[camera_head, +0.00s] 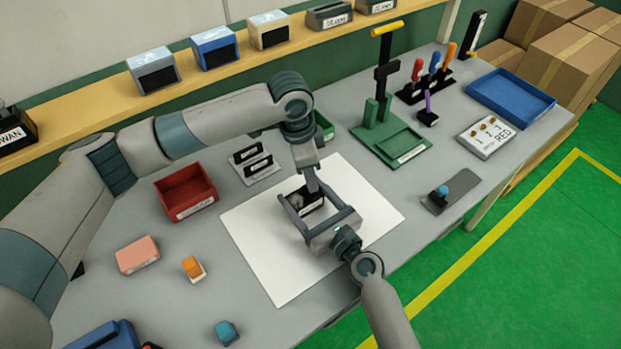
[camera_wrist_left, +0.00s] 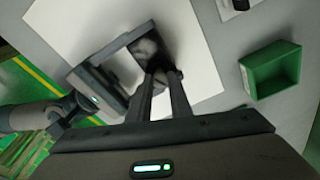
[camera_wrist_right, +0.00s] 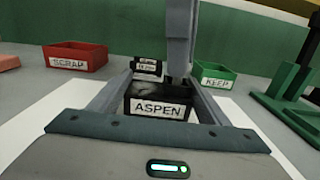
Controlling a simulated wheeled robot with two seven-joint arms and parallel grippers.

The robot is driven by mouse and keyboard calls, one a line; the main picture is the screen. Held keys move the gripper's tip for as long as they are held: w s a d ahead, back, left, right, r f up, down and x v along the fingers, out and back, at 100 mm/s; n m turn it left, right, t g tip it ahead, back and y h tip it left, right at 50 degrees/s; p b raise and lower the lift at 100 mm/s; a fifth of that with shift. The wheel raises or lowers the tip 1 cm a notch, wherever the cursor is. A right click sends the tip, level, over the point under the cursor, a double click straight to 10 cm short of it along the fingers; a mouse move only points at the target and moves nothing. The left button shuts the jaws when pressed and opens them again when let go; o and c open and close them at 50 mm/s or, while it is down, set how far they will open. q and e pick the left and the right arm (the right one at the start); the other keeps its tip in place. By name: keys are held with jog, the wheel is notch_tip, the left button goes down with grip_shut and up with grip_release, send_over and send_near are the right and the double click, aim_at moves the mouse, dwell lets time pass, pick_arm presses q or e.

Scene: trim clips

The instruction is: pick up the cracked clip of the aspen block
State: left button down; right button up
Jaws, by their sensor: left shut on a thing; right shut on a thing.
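The black aspen block (camera_wrist_right: 160,107), with its white ASPEN label facing the right wrist camera, is over the white mat (camera_head: 262,262). It also shows in the head view (camera_head: 308,205). My right gripper (camera_wrist_right: 162,84) is shut on the block, one finger along each side. My left gripper (camera_head: 312,187) comes down from above at the block's far part. In the left wrist view its fingers (camera_wrist_left: 162,77) are close together on a small greyish piece at the block, probably a clip. Its shape and any crack are hidden by the fingers and blur.
A red SCRAP bin (camera_head: 186,192) stands left of the mat, a green KEEP bin (camera_wrist_left: 271,70) behind it. A labelled rack (camera_head: 252,163) sits between them. A green press-like stand (camera_head: 391,138) is at right. Coloured pieces lie front left. The shelf (camera_head: 103,100) runs along the back.

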pick_arm(q)
notch_tip(320, 180, up, 10)
dwell(0.6)
jog(key=shift+r, duration=0.1)
dwell(0.3)
jog(key=shift+r, duration=2.35)
pick_arm(e)
jog(key=o, duration=1.2)
jog(key=shift+o, duration=0.2)
jog(key=v, duration=1.2)
jog(key=shift+f, duration=0.1)
jog(key=shift+d, duration=0.1)
